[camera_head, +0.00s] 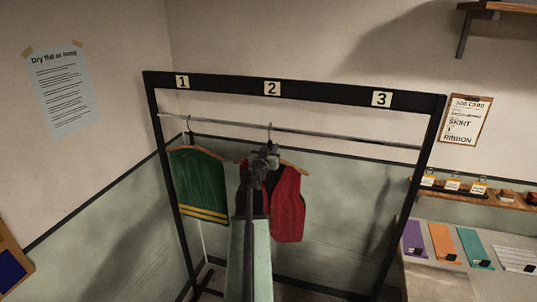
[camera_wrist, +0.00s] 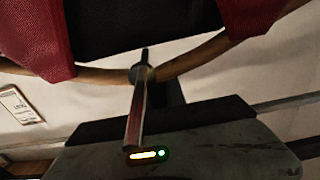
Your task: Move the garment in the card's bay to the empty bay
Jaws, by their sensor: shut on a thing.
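A dark rack (camera_head: 225,84) has bays labelled 1, 2 and 3. A green garment (camera_head: 203,185) with yellow hem stripes hangs in bay 1. A red and black vest (camera_head: 287,205) hangs on a wooden hanger (camera_head: 294,170) in bay 2; its hook reaches up to the rail (camera_head: 345,136). Bay 3 is empty. My gripper (camera_head: 266,155) is at the middle of the vest's hanger and shut on it. In the wrist view the hanger (camera_wrist: 195,55) and vest (camera_wrist: 35,30) are close up. The job card (camera_head: 466,119) on the right wall reads "SKIRT" and "RIBBON"; its smaller text is unreadable.
A shelf with small tagged items (camera_head: 475,190) and a table with coloured swatches (camera_head: 440,242) stand to the right of the rack. A wall shelf (camera_head: 500,8) is at upper right. A notice (camera_head: 62,90) hangs on the left wall. The space under bay 3 is clear.

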